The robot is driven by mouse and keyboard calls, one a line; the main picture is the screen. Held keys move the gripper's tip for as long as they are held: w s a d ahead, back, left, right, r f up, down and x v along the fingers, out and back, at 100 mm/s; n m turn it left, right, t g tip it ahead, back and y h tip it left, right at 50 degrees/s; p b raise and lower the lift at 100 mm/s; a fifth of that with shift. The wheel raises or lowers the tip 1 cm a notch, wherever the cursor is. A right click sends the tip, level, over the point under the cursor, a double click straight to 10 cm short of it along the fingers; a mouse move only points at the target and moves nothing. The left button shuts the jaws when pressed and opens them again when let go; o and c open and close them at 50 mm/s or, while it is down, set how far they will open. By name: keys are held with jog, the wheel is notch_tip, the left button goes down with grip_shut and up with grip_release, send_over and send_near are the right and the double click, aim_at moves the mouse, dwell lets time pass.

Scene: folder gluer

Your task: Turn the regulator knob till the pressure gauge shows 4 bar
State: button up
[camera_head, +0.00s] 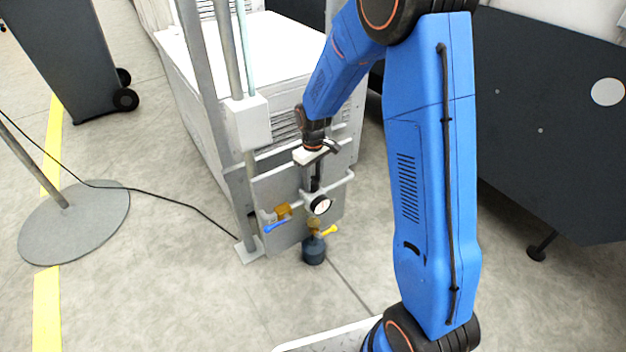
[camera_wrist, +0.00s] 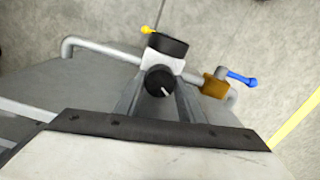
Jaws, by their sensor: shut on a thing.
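The regulator knob (camera_wrist: 159,81) is black and round with a white pointer line, seen end-on in the wrist view. My gripper (camera_wrist: 157,88) has one grey finger on each side of the knob and is shut on it. The white regulator body (camera_wrist: 149,64) is just beyond the knob. The pressure gauge (camera_head: 320,205) has a pale dial in a black rim in the head view; its needle and reading are too small to make out. In the wrist view the gauge (camera_wrist: 167,43) shows only its dark rim. In the head view my gripper (camera_head: 315,178) points down above the gauge and largely hides the knob.
A grey pipe (camera_wrist: 95,47) runs to both sides of the regulator. A valve with a blue lever (camera_head: 275,227) is at left, a yellow lever (camera_head: 329,230) at right. A dark bowl (camera_head: 313,250) hangs below. A grey post (camera_head: 250,190) stands close at left.

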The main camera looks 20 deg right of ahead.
aim_at(313, 180)
jog(key=shift+n, duration=0.5)
jog(key=o, duration=1)
jog(key=shift+o, duration=0.2)
notch_tip(313, 180, up, 17)
jog(key=shift+r, duration=0.2)
